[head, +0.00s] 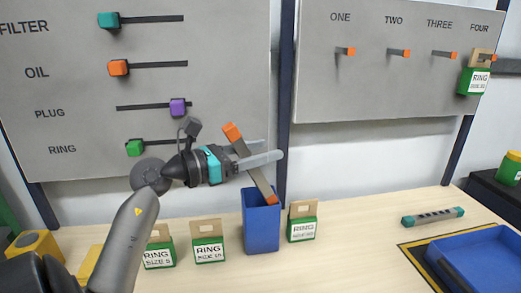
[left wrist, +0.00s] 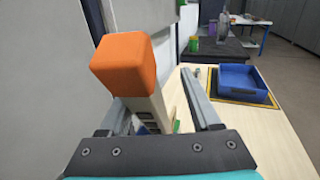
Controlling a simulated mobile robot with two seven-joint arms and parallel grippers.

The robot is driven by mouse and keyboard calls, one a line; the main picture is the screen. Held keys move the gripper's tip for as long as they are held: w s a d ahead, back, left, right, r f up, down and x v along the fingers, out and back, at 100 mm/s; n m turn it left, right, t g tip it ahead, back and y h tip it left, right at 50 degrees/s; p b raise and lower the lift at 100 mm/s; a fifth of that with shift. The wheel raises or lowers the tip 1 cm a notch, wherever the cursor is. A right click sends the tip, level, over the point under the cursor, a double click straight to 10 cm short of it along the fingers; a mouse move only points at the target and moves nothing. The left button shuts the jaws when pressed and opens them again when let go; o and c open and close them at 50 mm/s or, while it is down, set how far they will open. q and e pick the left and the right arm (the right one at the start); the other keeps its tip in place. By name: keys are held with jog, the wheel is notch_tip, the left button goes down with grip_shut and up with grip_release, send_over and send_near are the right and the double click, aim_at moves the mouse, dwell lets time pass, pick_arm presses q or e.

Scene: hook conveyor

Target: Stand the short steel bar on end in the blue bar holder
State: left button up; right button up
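A grey steel bar (head: 262,183) with orange ends slants between the fingers of my left gripper (head: 258,152). Its upper end is up and left, and its lower end is at the mouth of the blue bar holder (head: 262,230); how far in cannot be told. The holder stands upright on the table. In the left wrist view the bar's orange end (left wrist: 125,65) is close to the camera, and the bar runs down between the left gripper's fingers (left wrist: 160,115). Another bar with teal ends (head: 433,216) lies on the table at right. My right gripper is not in view.
Ring boxes (head: 208,249) stand left of the holder, and another (head: 302,226) stands close on its right. A blue tray (head: 480,262) is at front right. A grey panel with sliders (head: 60,90) and a hook panel (head: 370,90) rise behind.

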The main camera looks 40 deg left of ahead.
pick_arm(q)
jog(key=shift+r, duration=0.1)
jog(key=v, duration=1.5)
jog(key=shift+s+b, duration=0.15)
jog(key=shift+b, duration=0.3)
dwell(0.5)
